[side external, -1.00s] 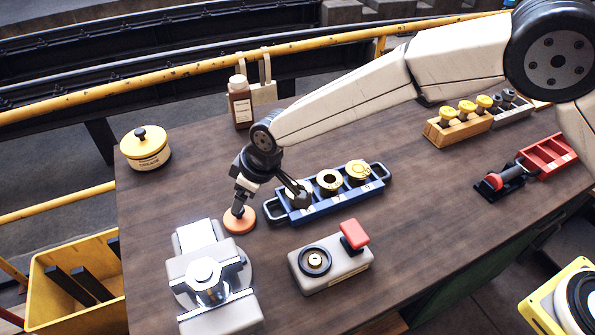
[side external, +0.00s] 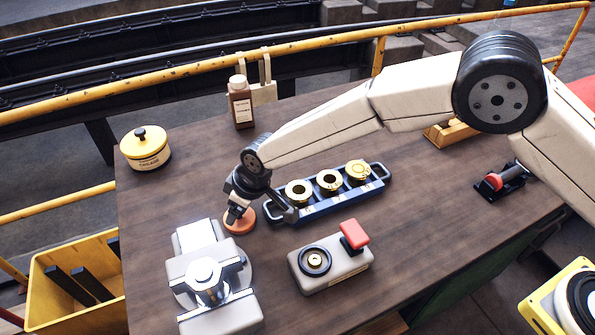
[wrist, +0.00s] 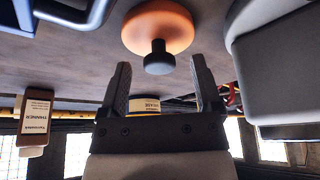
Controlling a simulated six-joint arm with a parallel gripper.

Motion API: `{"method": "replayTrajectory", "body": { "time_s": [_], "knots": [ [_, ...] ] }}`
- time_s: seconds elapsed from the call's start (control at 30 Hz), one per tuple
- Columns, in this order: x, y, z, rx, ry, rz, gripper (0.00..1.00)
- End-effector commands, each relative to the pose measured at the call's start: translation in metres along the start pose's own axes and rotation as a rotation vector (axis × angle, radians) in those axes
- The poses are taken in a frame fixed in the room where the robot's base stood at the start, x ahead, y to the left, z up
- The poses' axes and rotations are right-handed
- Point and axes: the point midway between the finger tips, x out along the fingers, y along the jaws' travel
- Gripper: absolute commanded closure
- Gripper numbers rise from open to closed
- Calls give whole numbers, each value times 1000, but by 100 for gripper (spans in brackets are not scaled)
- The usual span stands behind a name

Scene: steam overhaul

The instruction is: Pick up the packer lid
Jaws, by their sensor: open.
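The orange round lid (side external: 240,225), which I take to be the packer lid, lies on the bench just beyond the grey clamp device. In the wrist view the lid (wrist: 158,22) shows its black knob pointing toward my gripper. My gripper (side external: 258,212) is low over the bench, right by the lid and partly covering it. In the wrist view my gripper (wrist: 159,80) is open and empty, its two fingers on either side of the line to the knob. The knob appears just beyond the fingertips, not clasped.
The blue tray (side external: 345,207) with brass rings is close on the right of my gripper. The grey clamp device (side external: 212,280) stands in front, and a grey box with a red pad (side external: 330,270) front right. A yellow pot (side external: 145,150) and brown bottle (side external: 240,105) stand behind.

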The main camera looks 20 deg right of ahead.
Motion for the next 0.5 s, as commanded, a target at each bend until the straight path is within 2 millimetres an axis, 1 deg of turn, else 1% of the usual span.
{"method": "replayTrajectory", "body": {
  "time_s": [0.13,0.5],
  "knots": [
    [6,0,0,0,0,0,18],
    [6,0,0,0,0,0,18]
  ]
}}
